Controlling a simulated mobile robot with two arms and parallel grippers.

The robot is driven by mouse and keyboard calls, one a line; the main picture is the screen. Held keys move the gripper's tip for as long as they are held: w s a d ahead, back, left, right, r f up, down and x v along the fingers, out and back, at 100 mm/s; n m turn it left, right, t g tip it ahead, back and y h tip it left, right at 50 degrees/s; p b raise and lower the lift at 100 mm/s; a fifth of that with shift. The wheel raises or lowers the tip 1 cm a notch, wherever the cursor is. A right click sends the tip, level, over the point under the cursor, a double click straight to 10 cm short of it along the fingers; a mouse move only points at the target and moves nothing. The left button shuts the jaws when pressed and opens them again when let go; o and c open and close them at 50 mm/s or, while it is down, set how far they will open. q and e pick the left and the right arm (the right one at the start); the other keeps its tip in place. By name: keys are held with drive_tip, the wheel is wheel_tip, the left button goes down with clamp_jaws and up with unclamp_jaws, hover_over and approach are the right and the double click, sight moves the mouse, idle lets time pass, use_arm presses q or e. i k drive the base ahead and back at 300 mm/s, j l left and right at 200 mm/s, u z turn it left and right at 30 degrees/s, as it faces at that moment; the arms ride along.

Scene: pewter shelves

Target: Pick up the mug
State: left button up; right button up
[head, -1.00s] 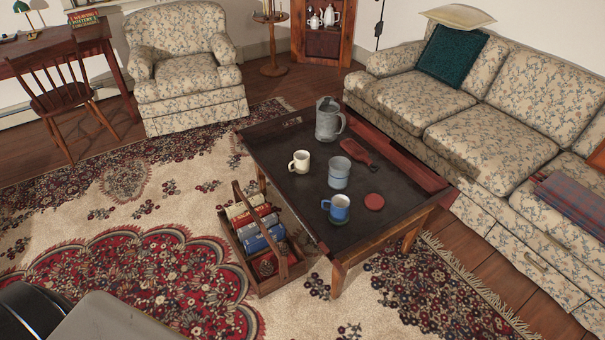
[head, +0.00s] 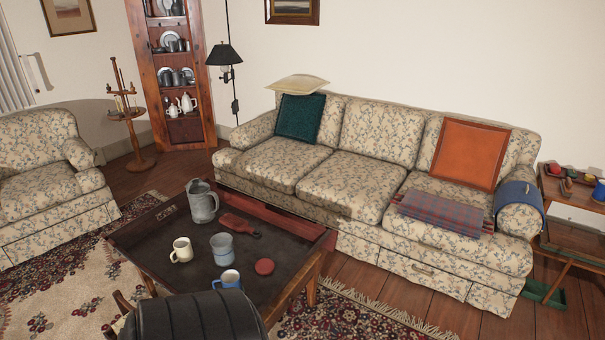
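Two mugs stand on the dark tray-topped coffee table (head: 150,256): a cream mug (head: 181,250) and a blue mug (head: 228,281) with a pale inside. A grey-blue cup (head: 222,249) stands between them and a little back. Another blue mug (head: 600,190) is cut off at the right edge, on the side table (head: 558,190). I cannot tell which mug the task means. Neither of my grippers is in view.
A grey pitcher (head: 201,201), a red-brown paddle-like piece (head: 239,225) and a red disc (head: 264,267) share the coffee table. A floral sofa (head: 340,180) stands close behind it, an armchair (head: 45,180) to the left. Wood floor (head: 365,270) is open at front right.

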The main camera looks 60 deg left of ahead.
sight(183, 251)
drive_tip(key=k+j+z, duration=0.35)
drive_tip(key=j, duration=0.15)
drive_tip(key=k+j+z, duration=0.75)
